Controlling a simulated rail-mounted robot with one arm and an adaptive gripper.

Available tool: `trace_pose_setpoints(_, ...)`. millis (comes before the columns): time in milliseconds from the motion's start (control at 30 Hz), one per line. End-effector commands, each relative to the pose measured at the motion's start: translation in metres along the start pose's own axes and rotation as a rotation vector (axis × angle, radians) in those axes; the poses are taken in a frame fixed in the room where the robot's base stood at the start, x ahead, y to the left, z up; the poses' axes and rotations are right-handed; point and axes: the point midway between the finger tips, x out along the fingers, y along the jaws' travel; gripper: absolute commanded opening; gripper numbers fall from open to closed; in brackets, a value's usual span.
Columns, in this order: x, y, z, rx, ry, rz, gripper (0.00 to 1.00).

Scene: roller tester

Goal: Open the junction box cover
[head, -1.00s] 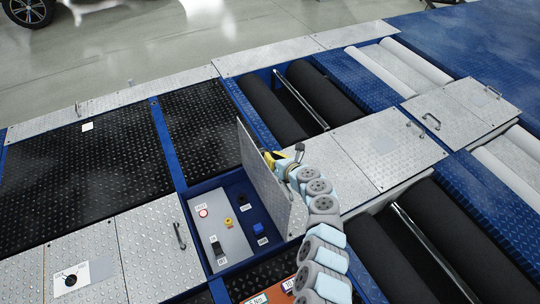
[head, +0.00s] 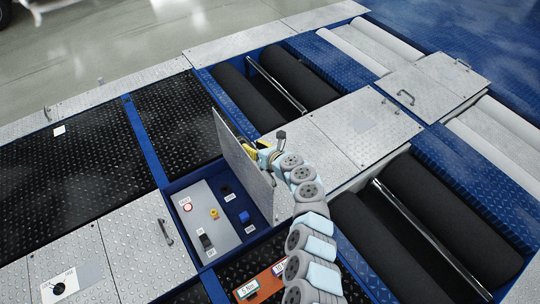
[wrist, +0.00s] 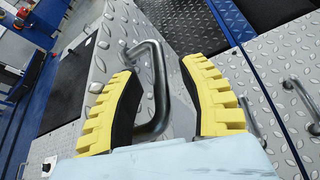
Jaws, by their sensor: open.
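The junction box cover (head: 245,160) is a grey metal plate standing up steeply at the right side of the open junction box (head: 222,212) in the head view. Inside the box, a grey panel with buttons and switches shows. My gripper (head: 257,146) is at the cover's far right face, by its upper part. In the wrist view my yellow-padded fingers (wrist: 165,100) are apart. The cover's dark bar handle (wrist: 158,85) lies between them, closer to the left finger. I cannot tell whether it touches that finger.
Black rollers (head: 375,225) lie right of my arm, and more rollers (head: 250,95) lie beyond the cover. A closed plate with a handle (head: 150,250) is left of the box. An orange panel with displays (head: 262,283) is in front of it.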

Motion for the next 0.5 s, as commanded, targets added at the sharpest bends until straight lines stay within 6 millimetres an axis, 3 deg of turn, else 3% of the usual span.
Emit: trace_pose_setpoints(500,-0.035,-0.002,0.003,0.002,-0.006,-0.005,0.42)
